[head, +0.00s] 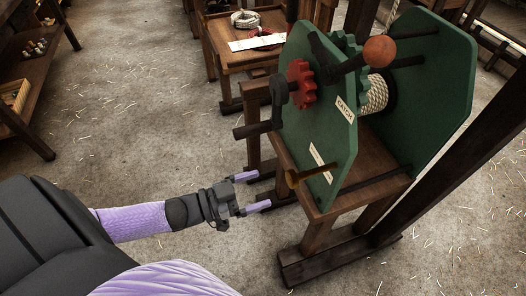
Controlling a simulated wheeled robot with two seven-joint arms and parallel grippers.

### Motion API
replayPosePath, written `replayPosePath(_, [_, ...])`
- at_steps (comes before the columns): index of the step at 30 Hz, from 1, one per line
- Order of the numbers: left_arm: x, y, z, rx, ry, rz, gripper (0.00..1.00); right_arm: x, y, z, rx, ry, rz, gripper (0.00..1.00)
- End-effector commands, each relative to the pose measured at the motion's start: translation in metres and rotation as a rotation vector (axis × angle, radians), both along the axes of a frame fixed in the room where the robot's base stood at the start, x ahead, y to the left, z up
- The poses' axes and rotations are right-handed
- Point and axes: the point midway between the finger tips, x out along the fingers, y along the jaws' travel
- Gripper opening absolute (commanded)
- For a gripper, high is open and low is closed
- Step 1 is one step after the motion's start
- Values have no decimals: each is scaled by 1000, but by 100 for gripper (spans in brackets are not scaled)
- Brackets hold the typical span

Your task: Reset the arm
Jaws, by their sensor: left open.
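My left gripper (256,191) is open and empty, with its two purple-tipped fingers apart. It is over the floor, just left of the wooden stand (328,207) that bears a green winch. The winch has green side plates (328,128), a red gear (301,84), a dark crank with a round wooden knob (379,51), and rope (374,95) wound on its drum. A brass-coloured lever (306,176) sticks out low on the near plate, right of my gripper and apart from it. My right gripper is not in view.
A small wooden table (232,58) at the back holds a coil of rope (245,19) and a white paper strip. A wooden shelf (32,95) with small items stands at the far left. The straw-strewn floor (140,100) between is clear.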

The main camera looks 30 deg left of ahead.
Motion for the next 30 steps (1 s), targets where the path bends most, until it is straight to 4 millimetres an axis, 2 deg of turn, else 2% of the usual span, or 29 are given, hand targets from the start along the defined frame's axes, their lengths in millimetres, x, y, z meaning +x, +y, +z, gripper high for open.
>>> replayPosePath(7, [0, 0, 0, 0, 0, 0, 94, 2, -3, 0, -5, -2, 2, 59])
replayPosePath(9, [1, 2, -8, 17, 18, 22, 94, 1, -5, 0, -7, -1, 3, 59])
replayPosePath(11, [0, 10, -33, 73, 80, 88, 94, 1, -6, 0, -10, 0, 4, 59])
replayPosePath(13, [-11, 25, -86, 187, 228, 210, 94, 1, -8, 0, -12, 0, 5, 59])
replayPosePath(14, [-23, 32, -114, 247, 316, 266, 94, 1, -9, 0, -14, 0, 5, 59])
replayPosePath(15, [-45, 40, -151, 325, 448, 332, 94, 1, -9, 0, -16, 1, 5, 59])
replayPosePath(16, [-65, 43, -176, 380, 548, 370, 94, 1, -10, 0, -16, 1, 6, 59])
replayPosePath(17, [-88, 45, -199, 430, 651, 398, 94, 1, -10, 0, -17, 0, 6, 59])
replayPosePath(18, [-120, 44, -225, 490, 784, 422, 94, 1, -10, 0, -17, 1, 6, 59])
replayPosePath(21, [-199, 30, -266, 600, 1077, 427, 94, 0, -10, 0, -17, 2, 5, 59])
replayPosePath(24, [-258, 12, -282, 662, 1278, 395, 94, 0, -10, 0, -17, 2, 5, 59])
replayPosePath(25, [-270, 8, -284, 675, 1318, 385, 94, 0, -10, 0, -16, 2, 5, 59])
replayPosePath(27, [-289, 1, -286, 694, 1381, 367, 94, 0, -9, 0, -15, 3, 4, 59])
replayPosePath(30, [-298, -3, -287, 702, 1412, 357, 94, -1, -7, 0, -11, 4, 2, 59])
